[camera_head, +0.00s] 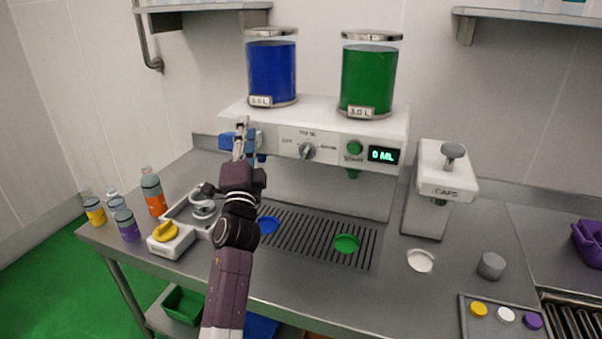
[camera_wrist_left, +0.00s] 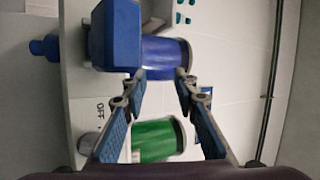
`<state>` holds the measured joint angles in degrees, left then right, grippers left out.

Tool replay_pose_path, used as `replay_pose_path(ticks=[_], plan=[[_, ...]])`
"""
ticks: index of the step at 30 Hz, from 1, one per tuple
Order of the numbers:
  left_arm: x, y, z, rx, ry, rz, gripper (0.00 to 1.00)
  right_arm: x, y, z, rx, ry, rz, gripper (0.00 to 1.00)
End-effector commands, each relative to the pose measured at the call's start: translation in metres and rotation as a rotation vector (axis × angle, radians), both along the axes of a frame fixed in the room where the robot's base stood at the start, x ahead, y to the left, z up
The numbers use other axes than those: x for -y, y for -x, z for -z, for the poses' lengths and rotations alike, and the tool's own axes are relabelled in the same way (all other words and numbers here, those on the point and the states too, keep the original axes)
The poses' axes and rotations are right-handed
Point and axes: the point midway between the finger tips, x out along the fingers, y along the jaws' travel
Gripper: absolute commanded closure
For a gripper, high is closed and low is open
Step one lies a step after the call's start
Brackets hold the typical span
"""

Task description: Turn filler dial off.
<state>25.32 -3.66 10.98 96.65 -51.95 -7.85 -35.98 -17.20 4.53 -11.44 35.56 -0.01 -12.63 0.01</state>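The grey filler dial (camera_head: 306,151) is on the front of the white filler machine (camera_head: 285,187), with an OFF mark to its left and further marks above and to its right. I cannot tell which mark it points to. Part of a grey knob (camera_wrist_left: 88,145) shows by the OFF mark in the left wrist view. My left gripper (camera_head: 243,140) is left of the dial, in front of the blue block (camera_head: 226,141) on the machine. In the left wrist view the fingers (camera_wrist_left: 160,82) are apart with nothing held; the blue block (camera_wrist_left: 115,35) is close by. My right gripper is not in view.
A blue tank (camera_head: 272,72) and a green tank (camera_head: 368,78) stand on top. A green button (camera_head: 354,147) and a display reading 0 ML (camera_head: 383,155) are right of the dial. A caps dispenser (camera_head: 446,175) is farther right. Several bottles stand at the left.

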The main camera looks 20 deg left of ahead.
Motion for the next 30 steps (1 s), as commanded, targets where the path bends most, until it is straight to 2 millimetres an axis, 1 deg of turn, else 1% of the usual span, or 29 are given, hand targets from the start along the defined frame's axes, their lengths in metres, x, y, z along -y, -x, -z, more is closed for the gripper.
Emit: replay_pose_path(ticks=[1,2,3,5,6,8,9,12,15,18,20,23,30], plan=[[0.006,0.004,0.012,-0.03,-0.204,-0.061,0.73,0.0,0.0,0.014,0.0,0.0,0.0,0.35],[0.011,0.006,0.014,-0.047,-0.33,-0.098,0.73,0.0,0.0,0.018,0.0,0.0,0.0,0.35],[0.019,0.008,0.018,-0.069,-0.498,-0.148,0.73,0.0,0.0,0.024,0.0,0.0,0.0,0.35],[0.033,0.01,0.027,-0.1,-0.751,-0.22,0.73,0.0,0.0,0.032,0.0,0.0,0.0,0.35],[0.042,0.011,0.035,-0.119,-0.917,-0.268,0.73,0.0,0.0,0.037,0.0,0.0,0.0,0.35],[0.057,0.011,0.05,-0.142,-1.156,-0.331,0.73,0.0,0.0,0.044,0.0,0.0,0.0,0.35],[0.066,0.011,0.06,-0.154,-1.305,-0.371,0.73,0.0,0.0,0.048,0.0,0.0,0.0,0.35],[0.084,0.01,0.085,-0.171,-1.62,-0.449,0.73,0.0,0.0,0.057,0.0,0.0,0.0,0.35],[0.094,0.01,0.104,-0.176,-1.84,-0.502,0.73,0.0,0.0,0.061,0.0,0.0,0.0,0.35],[0.1,0.009,0.115,-0.176,-1.958,-0.529,0.73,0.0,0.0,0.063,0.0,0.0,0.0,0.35],[0.101,0.007,0.116,-0.176,-1.988,-0.537,0.73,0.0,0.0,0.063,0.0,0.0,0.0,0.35],[0.103,0.0,0.113,-0.176,-1.998,-0.54,0.73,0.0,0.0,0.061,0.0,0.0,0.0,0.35],[0.109,-0.033,0.1,-0.177,-1.991,-0.538,0.73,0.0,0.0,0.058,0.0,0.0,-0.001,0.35]])
